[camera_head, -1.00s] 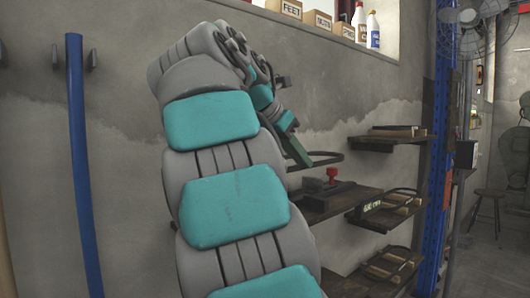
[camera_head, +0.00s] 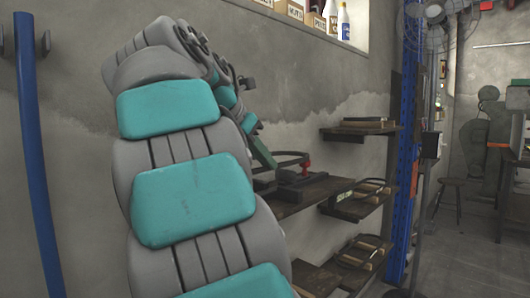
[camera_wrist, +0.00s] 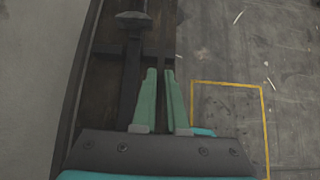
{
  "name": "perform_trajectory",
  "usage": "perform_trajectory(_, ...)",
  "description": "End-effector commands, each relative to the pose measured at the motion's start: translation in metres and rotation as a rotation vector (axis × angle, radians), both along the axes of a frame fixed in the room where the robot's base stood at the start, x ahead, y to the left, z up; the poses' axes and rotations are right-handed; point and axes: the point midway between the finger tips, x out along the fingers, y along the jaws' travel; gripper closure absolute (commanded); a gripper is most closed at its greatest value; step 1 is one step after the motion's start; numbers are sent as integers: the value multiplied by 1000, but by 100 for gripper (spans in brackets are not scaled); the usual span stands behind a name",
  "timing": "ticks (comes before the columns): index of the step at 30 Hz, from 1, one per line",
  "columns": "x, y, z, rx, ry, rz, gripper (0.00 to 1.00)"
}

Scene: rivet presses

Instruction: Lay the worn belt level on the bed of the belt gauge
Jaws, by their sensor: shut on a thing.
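My gripper (camera_head: 263,152) has green fingers and reaches over a dark wooden shelf at the wall. It is shut on the worn belt (camera_head: 288,153), a thin dark curved band extending right from the fingertips in the head view. In the wrist view the fingers (camera_wrist: 160,75) close on a narrow dark strip (camera_wrist: 165,40), seen edge-on. A dark device with a red knob (camera_head: 304,166), seemingly the belt gauge, stands on the shelf beneath the belt. In the wrist view a dark bar with a wider head (camera_wrist: 132,22) lies left of the fingers. Whether the belt touches the gauge cannot be told.
Other shelves (camera_head: 357,131) to the right and below hold wooden pieces, some with dark bands (camera_head: 360,190). A blue post (camera_head: 406,140) stands beyond them. A stool (camera_head: 448,192) stands farther right. The floor right of the shelf is open, with a yellow marking (camera_wrist: 230,83).

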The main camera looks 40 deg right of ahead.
Motion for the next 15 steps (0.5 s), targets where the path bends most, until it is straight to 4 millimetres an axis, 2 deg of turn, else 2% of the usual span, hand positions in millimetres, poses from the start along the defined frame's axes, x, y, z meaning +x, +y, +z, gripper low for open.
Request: perform_trajectory(15, 0, 0, -42, 2, 6, 0, 100)
